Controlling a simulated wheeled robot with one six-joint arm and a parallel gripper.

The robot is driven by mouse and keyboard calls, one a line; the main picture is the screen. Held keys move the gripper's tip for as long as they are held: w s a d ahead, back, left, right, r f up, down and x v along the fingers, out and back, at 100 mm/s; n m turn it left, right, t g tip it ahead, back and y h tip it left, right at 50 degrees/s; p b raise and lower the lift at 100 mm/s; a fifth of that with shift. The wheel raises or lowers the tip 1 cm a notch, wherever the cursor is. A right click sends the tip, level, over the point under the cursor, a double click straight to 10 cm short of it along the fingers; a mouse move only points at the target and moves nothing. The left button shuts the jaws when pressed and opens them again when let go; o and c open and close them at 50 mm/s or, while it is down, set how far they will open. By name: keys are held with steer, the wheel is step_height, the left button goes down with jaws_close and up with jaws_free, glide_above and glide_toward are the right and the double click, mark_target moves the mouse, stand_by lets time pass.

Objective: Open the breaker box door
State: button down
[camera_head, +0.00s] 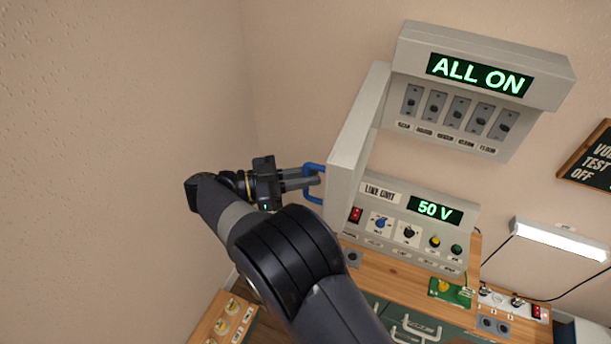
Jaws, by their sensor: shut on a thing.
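The breaker box (551,70) hangs on the wall at the upper right, with a lit "ALL ON" display and a row of several grey switches under it. Its grey door (352,140) is hinged at the left side and stands swung well out from the box, so the switches show. A blue handle (312,169) is on the door's outer face. My gripper (311,180) is shut on the blue handle, left of the door. The exact contact of the fingers is small in the view.
Below the box, a grey control unit (391,207) with a "50 V" display and knobs stands on a wooden bench (405,275). A lit lamp (561,240) and a dark sign (592,160) are at the right. The wall (110,120) at the left is bare.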

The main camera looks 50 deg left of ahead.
steer(key=shift+w+r, duration=0.1)
steer(key=c, duration=1.6)
jaws_free()
steer(key=shift+w, duration=0.1)
steer(key=shift+o, duration=0.2)
